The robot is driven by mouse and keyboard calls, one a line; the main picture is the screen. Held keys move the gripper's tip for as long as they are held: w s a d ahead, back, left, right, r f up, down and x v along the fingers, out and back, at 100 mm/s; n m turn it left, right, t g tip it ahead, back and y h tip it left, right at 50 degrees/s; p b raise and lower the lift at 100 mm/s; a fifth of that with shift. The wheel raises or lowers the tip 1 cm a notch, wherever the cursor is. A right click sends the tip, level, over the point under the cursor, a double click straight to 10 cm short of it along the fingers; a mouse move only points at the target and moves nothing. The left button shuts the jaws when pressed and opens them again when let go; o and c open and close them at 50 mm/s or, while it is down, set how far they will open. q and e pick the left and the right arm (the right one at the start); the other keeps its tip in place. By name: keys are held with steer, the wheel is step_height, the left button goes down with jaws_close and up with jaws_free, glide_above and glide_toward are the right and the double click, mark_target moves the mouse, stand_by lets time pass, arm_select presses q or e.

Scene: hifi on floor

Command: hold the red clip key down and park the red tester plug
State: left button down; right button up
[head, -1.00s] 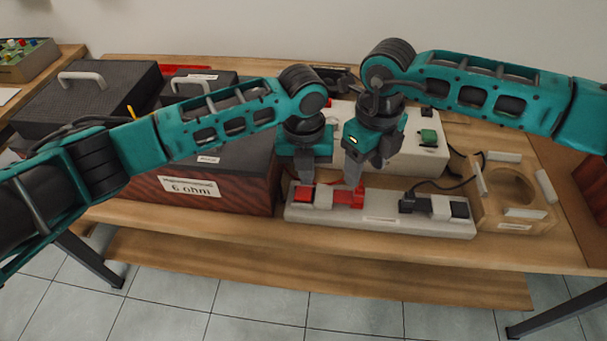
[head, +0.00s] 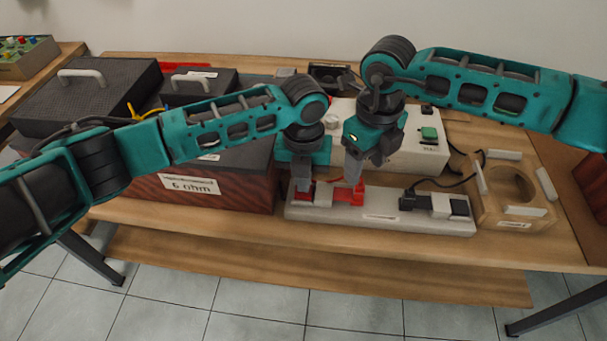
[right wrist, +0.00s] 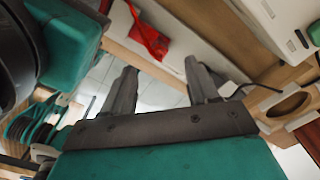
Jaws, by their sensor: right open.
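A pale grey clip strip (head: 380,220) lies along the front of the bench. The red clip key (head: 305,197) is at its left end, partly covered by my left gripper (head: 303,187), whose fingertips are down on it or just at it. The left fingers show as one narrow block, so their gap is hidden. The red tester plug (head: 352,196) lies on the strip just right of a grey clip block. My right gripper (head: 358,175) is open above the plug. In the right wrist view the plug (right wrist: 150,38) shows beyond the two spread, empty fingers (right wrist: 163,78).
A black plug (head: 407,203) with a cable sits in the strip's right clip. A wooden holder (head: 515,190) with a round opening stands at right. Behind are a white box with a green switch (head: 429,134) and a large speaker box marked 6 ohm (head: 235,190).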

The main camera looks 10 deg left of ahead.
arm_select(q)
steer(key=shift+f, duration=0.55)
arm_select(e)
steer(key=shift+c, duration=1)
steer(key=shift+s+a+r+n+y, duration=0.15)
steer(key=shift+s+n+y, duration=0.1)
steer(key=shift+n+y, duration=0.25)
steer(key=n+y, duration=0.1)
steer(key=n, duration=0.1)
arm_select(q)
steer(key=shift+s, duration=0.1)
arm_select(e)
steer(key=n+y, duration=0.2)
steer(key=n, duration=0.4)
glide_toward(360, 187)
arm_select(q)
steer(key=shift+f, duration=0.1)
arm_select(e)
steer(key=x, duration=1)
